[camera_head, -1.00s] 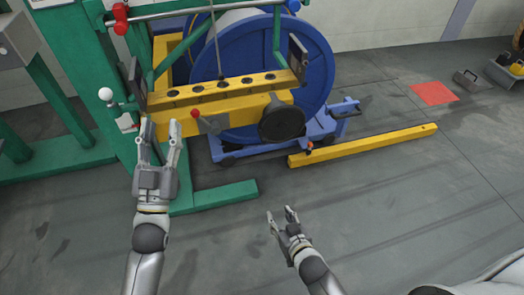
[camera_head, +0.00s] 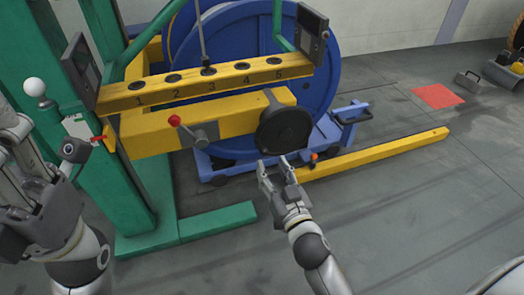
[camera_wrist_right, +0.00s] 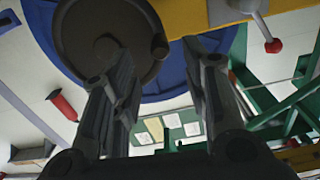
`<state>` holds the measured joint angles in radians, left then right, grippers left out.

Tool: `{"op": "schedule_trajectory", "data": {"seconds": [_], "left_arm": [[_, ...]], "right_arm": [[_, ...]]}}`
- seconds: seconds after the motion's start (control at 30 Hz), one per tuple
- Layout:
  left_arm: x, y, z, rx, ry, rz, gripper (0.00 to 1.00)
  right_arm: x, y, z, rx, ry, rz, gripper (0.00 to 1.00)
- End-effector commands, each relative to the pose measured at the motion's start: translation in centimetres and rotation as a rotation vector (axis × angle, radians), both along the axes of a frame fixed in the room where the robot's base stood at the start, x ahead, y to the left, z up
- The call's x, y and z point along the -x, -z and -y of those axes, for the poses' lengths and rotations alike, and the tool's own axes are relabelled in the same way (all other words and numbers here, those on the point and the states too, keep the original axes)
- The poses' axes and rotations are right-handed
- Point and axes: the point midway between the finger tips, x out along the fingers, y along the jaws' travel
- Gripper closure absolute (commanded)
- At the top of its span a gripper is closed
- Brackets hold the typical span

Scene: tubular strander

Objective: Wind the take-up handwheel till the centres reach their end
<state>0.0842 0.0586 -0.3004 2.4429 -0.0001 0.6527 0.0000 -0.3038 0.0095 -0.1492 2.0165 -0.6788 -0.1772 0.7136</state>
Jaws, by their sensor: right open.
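The dark round handwheel (camera_head: 283,128) is at the right end of the yellow beam (camera_head: 155,131). In the right wrist view the handwheel (camera_wrist_right: 95,42) fills the top left, with a small dark knob (camera_wrist_right: 160,47) at its edge. My right gripper (camera_head: 272,166) is open and empty, just below the handwheel. Its spread fingers (camera_wrist_right: 162,60) point toward the handwheel's rim; contact cannot be told. My left gripper (camera_head: 45,140) is at the left edge of the head view, close to the camera, with its fingers apart and nothing visible between them.
A red-knobbed lever (camera_head: 190,129) sticks out of the beam. Above is a yellow bar (camera_head: 210,86) with numbered holes. A blue reel (camera_head: 325,85) stands behind. A yellow floor rail (camera_head: 385,151) and a green foot (camera_head: 218,220) lie low.

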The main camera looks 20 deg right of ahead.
Motion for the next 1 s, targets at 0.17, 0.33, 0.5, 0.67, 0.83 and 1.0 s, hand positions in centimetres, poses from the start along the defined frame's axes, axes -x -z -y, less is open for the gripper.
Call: {"op": "schedule_trajectory", "data": {"seconds": [0.17, 0.33, 0.5, 0.67, 0.83, 1.0], "left_arm": [[0.3, -0.1, 0.1, -0.002, -0.002, 0.028, 0.58], [0.6, -0.5, 0.2, -0.003, -0.003, 0.054, 0.58], [0.9, -0.8, 0.2, -0.005, -0.004, 0.071, 0.58], [0.9, -1.0, 0.3, -0.008, -0.005, 0.075, 0.58], [1.0, -1.2, 0.3, -0.009, -0.006, 0.08, 0.58], [1.0, -1.2, 0.3, -0.009, -0.005, 0.081, 0.58]], "right_arm": [[-3.1, 0.1, -0.1, 0.003, -0.002, 0.004, 0.58], [-5.6, 0.2, -0.2, 0.003, -0.001, 0.002, 0.58], [-7.4, 0.2, -0.2, 0.001, -0.001, 0.0, 0.58], [-8.1, 0.1, -0.3, -0.001, -0.001, 0.0, 0.58], [-8.2, 0.1, -0.3, -0.001, 0.0, -0.002, 0.58], [-8.2, 0.1, -0.3, 0.0, 0.0, -0.002, 0.63]]}}
